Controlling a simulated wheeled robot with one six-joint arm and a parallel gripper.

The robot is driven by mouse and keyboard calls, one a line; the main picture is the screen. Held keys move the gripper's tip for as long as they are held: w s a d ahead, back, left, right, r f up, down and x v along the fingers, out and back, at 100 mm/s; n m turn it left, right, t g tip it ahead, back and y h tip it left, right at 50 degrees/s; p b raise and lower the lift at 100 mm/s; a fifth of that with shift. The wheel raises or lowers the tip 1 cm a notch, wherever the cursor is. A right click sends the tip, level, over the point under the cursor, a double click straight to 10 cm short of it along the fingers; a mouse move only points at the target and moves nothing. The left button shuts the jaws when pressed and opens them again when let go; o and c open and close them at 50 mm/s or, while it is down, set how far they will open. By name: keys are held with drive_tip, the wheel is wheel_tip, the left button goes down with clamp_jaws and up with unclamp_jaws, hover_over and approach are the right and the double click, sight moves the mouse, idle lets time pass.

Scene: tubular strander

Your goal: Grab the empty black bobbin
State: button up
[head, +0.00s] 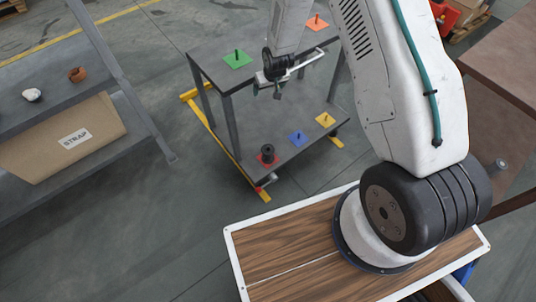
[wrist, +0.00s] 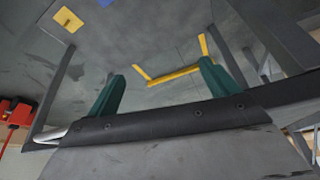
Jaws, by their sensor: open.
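A small black bobbin (head: 267,152) stands upright on a red square plate (head: 263,163) at the left end of the cart's lower shelf. It looks empty, though it is small in the head view. My gripper (head: 278,88) hangs over the cart near its top shelf, above and apart from the bobbin. In the wrist view its two green fingers (wrist: 162,70) stand wide apart with nothing between them. The bobbin does not show in the wrist view.
The cart's lower shelf also holds a blue plate (head: 298,138) and a yellow plate (head: 325,120). Its top shelf (head: 215,66) has a green plate (head: 237,60) and an orange plate (head: 317,23) with pegs. A grey rack (head: 60,120) stands left; floor between is clear.

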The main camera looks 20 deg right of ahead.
wheel_tip(320, 180, down, 15)
drive_tip(key=w+t, duration=0.1)
drive_tip(key=t, duration=0.5)
hover_over(267, 148)
drive_tip(key=shift+y, duration=0.4)
drive_tip(key=f, duration=1.4)
drive_tip(key=shift+w+d+f, duration=0.1)
drive_tip(key=shift+w+d, duration=0.1)
drive_tip(key=shift+d, duration=0.15)
drive_tip(key=s+f+t, duration=0.1)
drive_tip(key=s+f, duration=0.2)
drive_tip(key=s+f+t, duration=0.2)
drive_tip(key=s+f, duration=0.1)
drive_tip(key=s, duration=0.1)
drive_tip(key=x, duration=0.7)
drive_tip(key=shift+w+a, duration=0.1)
drive_tip(key=shift+w, duration=0.25)
drive_tip(key=c, duration=1.1)
